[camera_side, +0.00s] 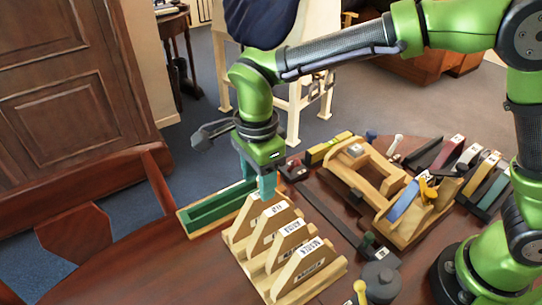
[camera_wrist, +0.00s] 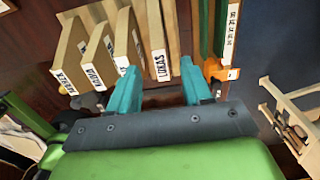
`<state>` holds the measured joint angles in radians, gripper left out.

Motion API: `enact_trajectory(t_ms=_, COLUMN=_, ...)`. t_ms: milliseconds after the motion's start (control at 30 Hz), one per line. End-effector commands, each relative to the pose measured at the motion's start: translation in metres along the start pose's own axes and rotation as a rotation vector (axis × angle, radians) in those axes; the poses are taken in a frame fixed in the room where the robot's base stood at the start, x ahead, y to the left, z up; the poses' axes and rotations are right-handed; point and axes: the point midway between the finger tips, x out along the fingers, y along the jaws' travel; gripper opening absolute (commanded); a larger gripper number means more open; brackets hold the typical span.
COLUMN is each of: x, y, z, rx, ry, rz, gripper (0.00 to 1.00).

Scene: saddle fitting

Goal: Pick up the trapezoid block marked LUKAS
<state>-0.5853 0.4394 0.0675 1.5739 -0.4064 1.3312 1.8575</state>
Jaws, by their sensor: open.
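The trapezoid block marked LUKAS (camera_wrist: 156,30) stands in a row of pale wooden blocks in the wrist view, its white label facing my gripper. My gripper (camera_wrist: 159,68) is open, with one teal finger on each side of the LUKAS label and nothing held. In the side view my gripper (camera_side: 266,186) points down at the far end of the wooden rack (camera_side: 262,272), just above the farthest block (camera_side: 258,213). I cannot read that block's label there. Whether a finger touches a block is not clear.
Other labelled blocks stand close by, including the nearest one (camera_side: 303,267). A green trough on a wooden base (camera_side: 218,208) lies left of the rack. A wooden frame (camera_side: 370,185) and tools crowd the right. The table's left front is clear.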

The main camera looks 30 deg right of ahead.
Motion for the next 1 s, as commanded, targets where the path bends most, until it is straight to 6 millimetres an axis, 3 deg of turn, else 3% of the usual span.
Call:
enact_trajectory(t_ms=300, x=0.043, y=0.000, z=-0.007, rx=-0.002, ry=0.001, rz=0.002, gripper=0.49)
enact_trajectory(t_ms=600, x=0.049, y=-0.001, z=-0.007, rx=0.000, ry=-0.001, rz=0.000, gripper=0.49)
enact_trajectory(t_ms=933, x=0.048, y=-0.001, z=-0.007, rx=-0.001, ry=-0.001, rz=0.000, gripper=0.00)
enact_trajectory(t_ms=1000, x=0.048, y=-0.001, z=-0.007, rx=-0.001, ry=-0.001, rz=0.000, gripper=0.00)
